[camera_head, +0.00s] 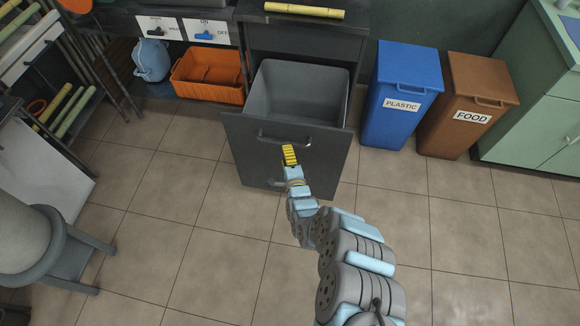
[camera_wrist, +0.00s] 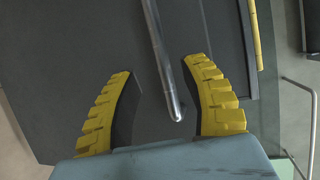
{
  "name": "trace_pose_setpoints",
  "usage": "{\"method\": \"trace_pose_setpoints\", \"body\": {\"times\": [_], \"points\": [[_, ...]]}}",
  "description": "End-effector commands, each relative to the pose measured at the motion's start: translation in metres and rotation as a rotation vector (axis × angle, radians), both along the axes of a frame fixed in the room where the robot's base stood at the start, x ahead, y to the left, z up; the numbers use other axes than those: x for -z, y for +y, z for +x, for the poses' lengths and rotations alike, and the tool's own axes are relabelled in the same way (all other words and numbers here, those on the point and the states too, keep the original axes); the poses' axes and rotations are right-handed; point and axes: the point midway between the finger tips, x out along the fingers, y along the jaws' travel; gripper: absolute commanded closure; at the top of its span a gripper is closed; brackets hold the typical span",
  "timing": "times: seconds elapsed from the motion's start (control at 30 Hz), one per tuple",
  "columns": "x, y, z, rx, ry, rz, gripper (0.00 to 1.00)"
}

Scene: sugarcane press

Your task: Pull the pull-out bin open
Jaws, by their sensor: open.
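The pull-out bin stands out from under the dark counter, its front panel (camera_head: 244,160) facing my arm. A grey open-topped container (camera_head: 300,90) sits inside it and looks empty. A metal bar handle (camera_head: 268,137) runs across the upper part of the front panel. My gripper (camera_head: 289,150), with yellow fingers, is just in front of the panel by this handle. In the wrist view my gripper (camera_wrist: 158,70) is open, and the handle (camera_wrist: 160,50) runs between the two fingers, nearer the right one. I cannot tell whether either finger touches it.
A blue PLASTIC bin (camera_head: 405,75) and a brown FOOD bin (camera_head: 480,80) stand to the right. An orange crate (camera_head: 208,90) and a blue jug (camera_head: 151,60) are to the left. Sugarcane (camera_head: 304,10) lies on the counter. The tiled floor in front is mostly clear.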

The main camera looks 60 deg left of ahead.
Motion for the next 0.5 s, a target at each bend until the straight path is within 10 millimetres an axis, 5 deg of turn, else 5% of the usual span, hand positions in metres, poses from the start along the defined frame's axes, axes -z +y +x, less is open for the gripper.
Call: {"method": "trace_pose_setpoints", "body": {"times": [0.5], "points": [[-0.005,-0.021,-0.009,0.001,0.002,0.001,0.55]]}}
